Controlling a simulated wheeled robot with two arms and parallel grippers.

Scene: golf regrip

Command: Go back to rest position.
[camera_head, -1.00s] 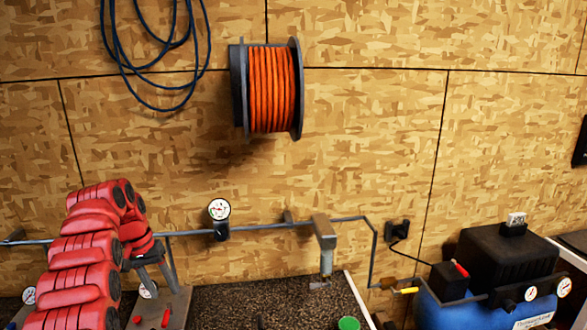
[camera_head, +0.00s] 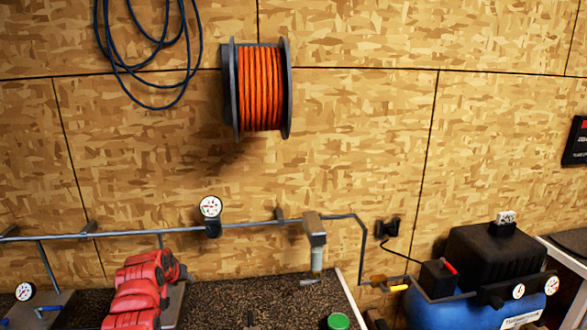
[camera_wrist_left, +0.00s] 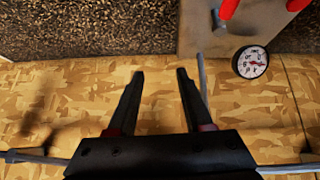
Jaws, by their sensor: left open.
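My left arm (camera_head: 140,292) shows in red at the lower left of the head view, low in front of the dark speckled bench. Its fingers are not clear there. In the left wrist view my left gripper (camera_wrist_left: 162,74) has its two dark fingers apart, with nothing between them but the wood-board wall behind. My right gripper is in neither view.
A speckled bench (camera_head: 225,292) bears a green-topped item (camera_head: 338,321). Behind it run a pipe with a gauge (camera_head: 210,206) and a grey pipe fitting (camera_head: 316,235). A blue compressor (camera_head: 470,312) stands at right. An orange hose reel (camera_head: 261,88) hangs on the wall.

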